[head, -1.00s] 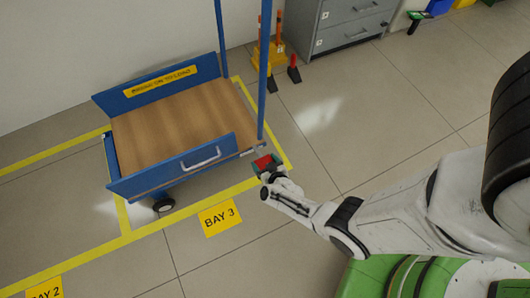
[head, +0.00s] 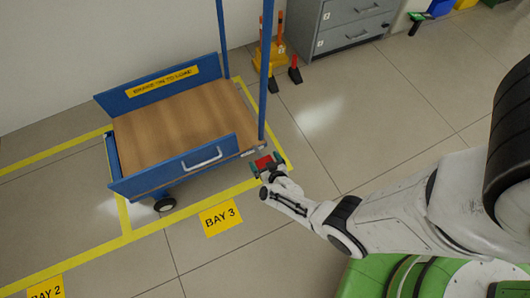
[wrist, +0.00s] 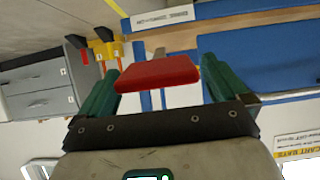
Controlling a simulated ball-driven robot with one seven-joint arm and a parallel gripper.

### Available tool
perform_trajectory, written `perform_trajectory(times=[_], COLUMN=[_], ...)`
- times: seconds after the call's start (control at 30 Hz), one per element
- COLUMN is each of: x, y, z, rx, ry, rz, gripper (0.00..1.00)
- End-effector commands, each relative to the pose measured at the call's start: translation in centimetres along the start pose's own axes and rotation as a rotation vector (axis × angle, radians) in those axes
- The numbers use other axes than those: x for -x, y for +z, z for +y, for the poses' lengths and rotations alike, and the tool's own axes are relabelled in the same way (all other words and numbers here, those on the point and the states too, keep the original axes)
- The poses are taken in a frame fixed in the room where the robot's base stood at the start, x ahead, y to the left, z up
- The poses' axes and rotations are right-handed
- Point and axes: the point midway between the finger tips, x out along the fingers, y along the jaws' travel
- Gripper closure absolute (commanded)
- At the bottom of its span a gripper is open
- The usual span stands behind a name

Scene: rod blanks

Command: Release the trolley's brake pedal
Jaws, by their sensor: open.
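The blue trolley (head: 170,125) with a wooden deck stands in the taped bay. Its red brake pedal (head: 264,162) is at the near right corner, low by the frame. My gripper (head: 270,168) is at the pedal. In the wrist view the red pedal (wrist: 160,74) shows between the two green fingers of my gripper (wrist: 160,82), which are spread apart on either side of it. A small gap shows beside the right finger; contact on the left side cannot be told. The pedal's mount is partly hidden, and whether the pedal is up or down cannot be told.
A grey drawer cabinet (head: 345,22) stands at the back. Orange and yellow posts (head: 278,50) stand just behind the trolley. Yellow floor tape (head: 195,205) and a BAY 3 label (head: 220,218) lie in front.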

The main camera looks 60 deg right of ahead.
Motion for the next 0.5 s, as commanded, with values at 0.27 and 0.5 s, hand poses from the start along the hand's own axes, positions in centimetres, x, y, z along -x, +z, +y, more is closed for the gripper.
perform_trajectory(times=[0.27,0.5], x=[1.7,5.8], y=[-0.2,-0.5], z=[0.0,0.0], rx=[0.002,0.004], ry=[-0.001,-0.002], rz=[-0.003,-0.004], gripper=[0.00,0.00])
